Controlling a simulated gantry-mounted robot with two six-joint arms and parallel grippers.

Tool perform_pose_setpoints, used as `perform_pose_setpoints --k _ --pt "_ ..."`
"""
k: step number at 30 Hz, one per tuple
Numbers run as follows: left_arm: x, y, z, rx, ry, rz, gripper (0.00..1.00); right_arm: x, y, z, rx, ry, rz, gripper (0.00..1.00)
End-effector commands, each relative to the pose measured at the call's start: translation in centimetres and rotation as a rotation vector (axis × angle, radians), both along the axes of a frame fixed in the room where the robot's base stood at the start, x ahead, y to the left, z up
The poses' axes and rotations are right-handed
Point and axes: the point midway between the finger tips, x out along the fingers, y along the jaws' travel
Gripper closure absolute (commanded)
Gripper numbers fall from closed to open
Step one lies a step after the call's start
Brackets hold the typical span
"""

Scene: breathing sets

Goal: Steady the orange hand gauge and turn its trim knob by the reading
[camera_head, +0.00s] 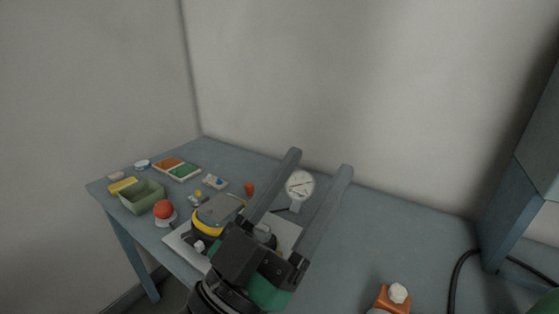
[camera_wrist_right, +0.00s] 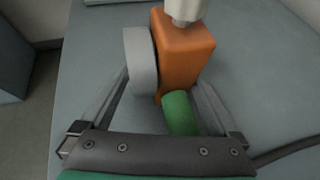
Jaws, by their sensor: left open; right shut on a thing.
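The orange hand gauge (camera_head: 383,301) is at the bottom edge of the head view, mostly cut off. Its white trim knob (camera_head: 398,293) is on top. In the right wrist view its orange body (camera_wrist_right: 184,58) has a grey disc (camera_wrist_right: 140,60) on the left and a green part (camera_wrist_right: 180,112) below. The knob (camera_wrist_right: 186,9) is cut by the top edge. My right gripper (camera_wrist_right: 163,85) is shut on the gauge. The dial reading is hidden. My left gripper (camera_head: 319,162) is open and empty, left of and apart from the gauge.
A white-faced dial (camera_head: 300,185) stands behind my left fingers. A black cable (camera_head: 457,272) lies right.

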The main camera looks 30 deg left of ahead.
Motion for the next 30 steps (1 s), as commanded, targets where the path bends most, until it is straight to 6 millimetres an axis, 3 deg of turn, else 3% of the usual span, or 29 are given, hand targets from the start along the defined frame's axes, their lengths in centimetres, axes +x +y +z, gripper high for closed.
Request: perform_pose_setpoints --k 4,10,28,30 --pt "-1.3 1.3 2.5 -0.004 -0.067 0.020 0.34 0.0 0.0 0.1 0.001 -0.001 0.000 0.35" --pt "-2.2 2.1 4.1 -0.005 -0.112 0.031 0.34 0.0 0.0 0.1 0.001 -0.001 0.000 0.35" --pt "-2.3 2.2 4.2 -0.009 -0.113 0.030 0.34 0.0 0.0 0.1 0.001 -0.001 0.000 0.35" --pt "-1.2 2.4 3.3 -0.017 -0.076 0.042 0.34 0.0 0.0 0.1 0.001 -0.001 0.000 0.35"
